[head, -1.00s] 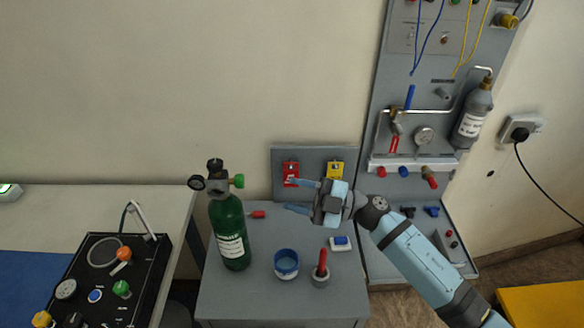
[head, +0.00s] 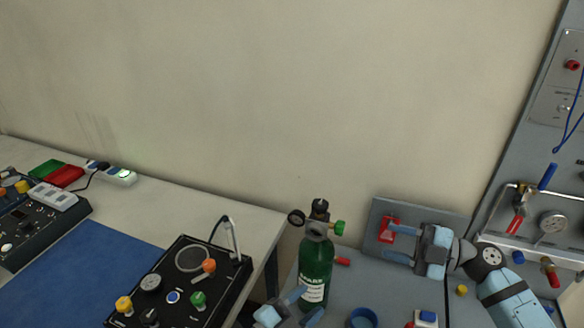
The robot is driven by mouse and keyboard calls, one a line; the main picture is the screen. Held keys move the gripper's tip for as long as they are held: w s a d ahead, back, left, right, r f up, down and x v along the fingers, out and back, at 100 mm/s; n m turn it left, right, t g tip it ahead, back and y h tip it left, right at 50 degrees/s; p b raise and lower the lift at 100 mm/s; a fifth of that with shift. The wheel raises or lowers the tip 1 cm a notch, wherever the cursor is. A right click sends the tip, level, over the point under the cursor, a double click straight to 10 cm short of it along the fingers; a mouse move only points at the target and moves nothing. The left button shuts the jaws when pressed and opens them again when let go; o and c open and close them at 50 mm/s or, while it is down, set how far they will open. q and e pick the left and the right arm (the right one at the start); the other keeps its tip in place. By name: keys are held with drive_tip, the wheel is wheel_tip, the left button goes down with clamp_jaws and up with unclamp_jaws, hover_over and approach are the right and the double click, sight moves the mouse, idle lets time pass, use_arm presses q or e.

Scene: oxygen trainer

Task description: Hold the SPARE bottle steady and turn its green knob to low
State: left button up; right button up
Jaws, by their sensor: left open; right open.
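The green SPARE bottle (head: 316,262) stands upright on the small grey table. Its white label is partly covered. Its green knob (head: 339,227) sticks out to the right of the valve, and a round gauge (head: 297,217) is on the left. My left gripper (head: 308,303) is open at the bottom edge, its fingertips in front of the bottle's lower part; I cannot tell whether they touch it. My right gripper (head: 396,244) is open and empty, to the right of the bottle and apart from the knob, its fingers pointing left.
A red block (head: 388,229) on a grey upright panel is behind my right gripper. A blue round container (head: 363,318) stands right of the bottle's base. A black control box (head: 178,285) lies on the bench at left. A wall panel with pipes (head: 546,225) stands at right.

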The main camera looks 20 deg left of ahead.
use_arm(q)
drive_tip(key=s+d+r+m+g+h, duration=0.1)
drive_tip(key=d+r+m+g+h, duration=0.5)
drive_tip(key=m, duration=0.4)
drive_tip(key=d+r+m+g+h, duration=0.35)
drive_tip(key=r+m+h, duration=0.4)
drive_tip(key=m, duration=0.25)
drive_tip(key=s+d+r+m+g+y, duration=0.1)
drive_tip(key=s+d+r+m+g, duration=0.25)
drive_tip(key=m+g, duration=0.55)
wheel_tip(320, 180, up, 7)
drive_tip(key=m+t+y, duration=0.2)
drive_tip(key=m+y, duration=1)
drive_tip(key=y, duration=1)
hover_over(290, 220)
drive_tip(key=f, duration=1.4)
drive_tip(key=shift+w+a, duration=0.1)
drive_tip(key=shift+w, duration=0.3)
